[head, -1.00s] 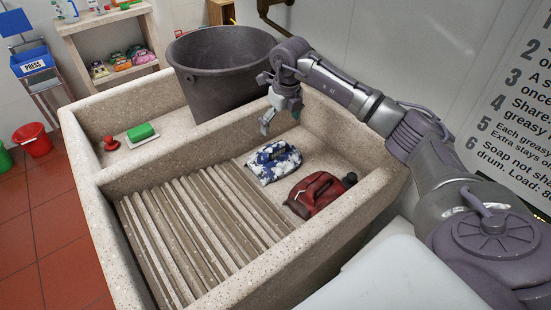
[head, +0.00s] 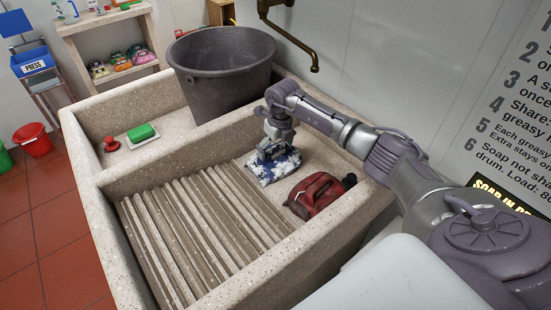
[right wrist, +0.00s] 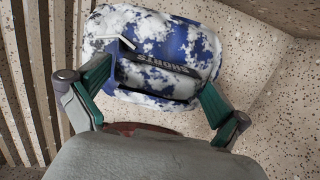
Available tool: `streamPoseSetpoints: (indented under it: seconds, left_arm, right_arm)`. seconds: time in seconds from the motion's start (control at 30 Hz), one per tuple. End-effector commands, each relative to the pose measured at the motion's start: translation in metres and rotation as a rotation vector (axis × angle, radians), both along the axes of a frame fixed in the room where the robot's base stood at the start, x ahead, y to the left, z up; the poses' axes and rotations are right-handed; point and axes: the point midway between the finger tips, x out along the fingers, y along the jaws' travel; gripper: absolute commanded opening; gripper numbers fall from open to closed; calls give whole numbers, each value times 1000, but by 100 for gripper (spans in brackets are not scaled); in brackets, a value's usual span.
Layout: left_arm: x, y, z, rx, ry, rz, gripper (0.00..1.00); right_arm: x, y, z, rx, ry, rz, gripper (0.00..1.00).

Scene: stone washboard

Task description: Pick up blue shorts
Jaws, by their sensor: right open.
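The blue shorts (head: 275,168) are a folded blue and white bundle in the stone basin, at the upper right end of the ribbed washboard. In the right wrist view the blue shorts (right wrist: 158,50) show a dark band with lettering. My right gripper (head: 268,153) is over the shorts from above. In the right wrist view its green-padded fingers (right wrist: 155,95) are spread apart, one on each side of the near part of the bundle. I cannot tell whether they touch it. My left gripper is not in view.
A dark red folded garment (head: 318,194) lies just below and right of the shorts. A large grey bucket (head: 222,75) stands behind on the sink. A green soap bar (head: 141,132) lies in the left basin. The ribbed washboard (head: 195,235) is bare.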

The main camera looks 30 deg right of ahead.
Motion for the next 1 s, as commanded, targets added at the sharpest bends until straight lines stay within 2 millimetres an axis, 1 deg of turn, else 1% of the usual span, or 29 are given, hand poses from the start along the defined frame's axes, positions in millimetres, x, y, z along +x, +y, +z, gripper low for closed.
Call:
streamPoseSetpoints:
  seconds: [0.07, 0.1, 0.37, 0.5, 0.6, 0.87, 1.0]
  left_arm:
    - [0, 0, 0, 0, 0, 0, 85]
    - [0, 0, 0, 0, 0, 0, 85]
    - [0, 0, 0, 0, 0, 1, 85]
    - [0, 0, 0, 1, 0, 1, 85]
    - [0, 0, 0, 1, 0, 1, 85]
    - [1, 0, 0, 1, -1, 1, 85]
    - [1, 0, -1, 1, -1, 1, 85]
  right_arm:
    - [0, 0, 0, 0, 0, 0, 100]
    - [0, 0, 0, 0, 0, 0, 97]
    - [0, 0, 1, 1, 0, 0, 53]
    - [0, 0, 1, 0, 0, 0, 30]
    - [1, 0, 2, 1, -3, 0, 15]
    - [1, 0, 4, 1, -4, 0, 15]
    - [1, 0, 12, 1, -5, 1, 15]
